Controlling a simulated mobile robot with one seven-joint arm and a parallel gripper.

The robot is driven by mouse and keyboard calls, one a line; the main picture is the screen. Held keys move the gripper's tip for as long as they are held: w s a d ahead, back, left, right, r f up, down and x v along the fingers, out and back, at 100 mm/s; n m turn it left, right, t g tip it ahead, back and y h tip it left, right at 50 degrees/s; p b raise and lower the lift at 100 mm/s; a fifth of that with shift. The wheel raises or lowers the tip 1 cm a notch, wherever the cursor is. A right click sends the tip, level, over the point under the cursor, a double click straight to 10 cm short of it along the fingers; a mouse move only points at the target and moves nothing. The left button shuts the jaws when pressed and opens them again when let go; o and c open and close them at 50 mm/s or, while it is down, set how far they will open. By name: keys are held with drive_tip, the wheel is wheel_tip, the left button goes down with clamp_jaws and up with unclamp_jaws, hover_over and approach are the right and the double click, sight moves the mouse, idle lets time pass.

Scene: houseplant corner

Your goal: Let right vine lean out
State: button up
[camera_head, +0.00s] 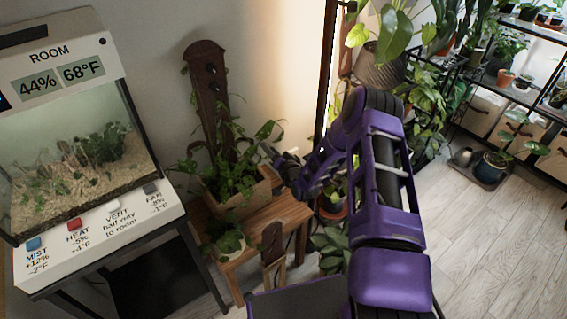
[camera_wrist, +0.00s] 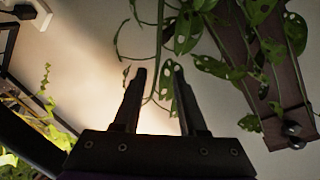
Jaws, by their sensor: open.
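A dark wooden board (camera_head: 207,105) with dark round knobs stands upright behind a planter box (camera_head: 240,204) on a wooden stand. Leafy vines (camera_head: 265,131) spread from the board's right side towards my gripper (camera_head: 279,160). In the wrist view the board (camera_wrist: 262,62) is at the right, with a dark knob (camera_wrist: 292,129) near its lower end. Hole-marked leaves (camera_wrist: 211,67) hang beside it. My gripper (camera_wrist: 160,76) is open; thin green stems show in and around the gap between its fingers. I cannot tell whether they touch the fingers.
A glass terrarium (camera_head: 75,165) with a control panel of coloured buttons stands left. Hanging and shelved plants crowd the back right. The pale floor (camera_head: 480,235) at right is mostly clear.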

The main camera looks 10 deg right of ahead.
drive_tip(key=v, duration=1.1)
drive_tip(key=shift+p, duration=0.4)
